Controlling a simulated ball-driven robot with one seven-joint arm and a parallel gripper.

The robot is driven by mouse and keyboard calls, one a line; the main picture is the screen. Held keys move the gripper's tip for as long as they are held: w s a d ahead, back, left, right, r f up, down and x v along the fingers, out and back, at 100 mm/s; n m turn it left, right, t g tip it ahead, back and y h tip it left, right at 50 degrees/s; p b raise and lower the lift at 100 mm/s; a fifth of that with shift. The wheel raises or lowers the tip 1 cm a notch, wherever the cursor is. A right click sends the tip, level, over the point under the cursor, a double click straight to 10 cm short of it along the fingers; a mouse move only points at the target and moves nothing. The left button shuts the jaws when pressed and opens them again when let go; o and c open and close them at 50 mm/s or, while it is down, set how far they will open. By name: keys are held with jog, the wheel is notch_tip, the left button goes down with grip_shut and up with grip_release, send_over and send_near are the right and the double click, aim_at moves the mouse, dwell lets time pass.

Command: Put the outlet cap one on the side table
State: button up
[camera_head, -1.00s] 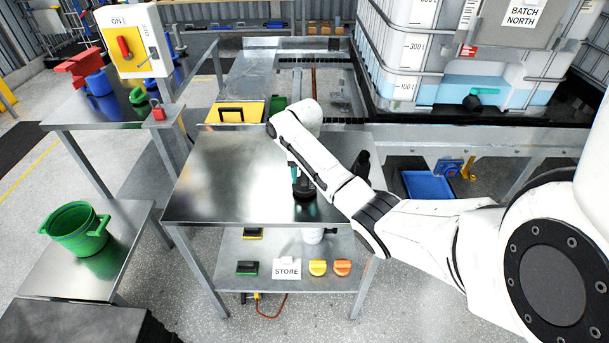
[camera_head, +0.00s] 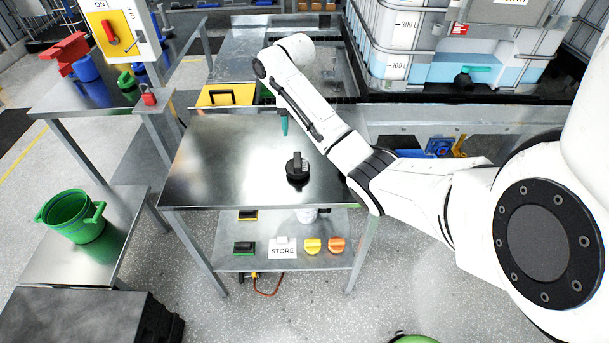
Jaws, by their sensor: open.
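The outlet cap, a black round cap with a raised grip (camera_head: 297,168), sits on the bare steel top of the table (camera_head: 215,165) in the middle, near its right side. Nothing holds it. My gripper (camera_head: 284,125) is above the table's far part, beyond the cap and apart from it. Only a teal finger shows below my white arm; the rest of the gripper is hidden behind the arm. It is open and empty.
A green bucket (camera_head: 75,215) stands on a low table at left. A yellow case (camera_head: 226,95) lies behind. A large liquid tank (camera_head: 460,60) stands at back right.

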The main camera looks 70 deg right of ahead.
jog(key=w+a+f+m+t+y, duration=0.1)
jog(key=a+f+m, duration=0.4)
jog(key=a, duration=0.8)
jog(key=w+a+f+m, duration=0.1)
jog(key=a+f+m, duration=0.35)
jog(key=a, duration=0.85)
jog(key=s+a+f+m, duration=0.4)
jog(key=s+a+m, duration=0.2)
jog(key=s+a, duration=0.2)
jog(key=s+a+r+m+h, duration=0.1)
jog(key=s+m, duration=0.7)
jog(key=s, duration=0.3)
jog(key=shift+s, duration=0.3)
jog(key=shift+r, duration=0.1)
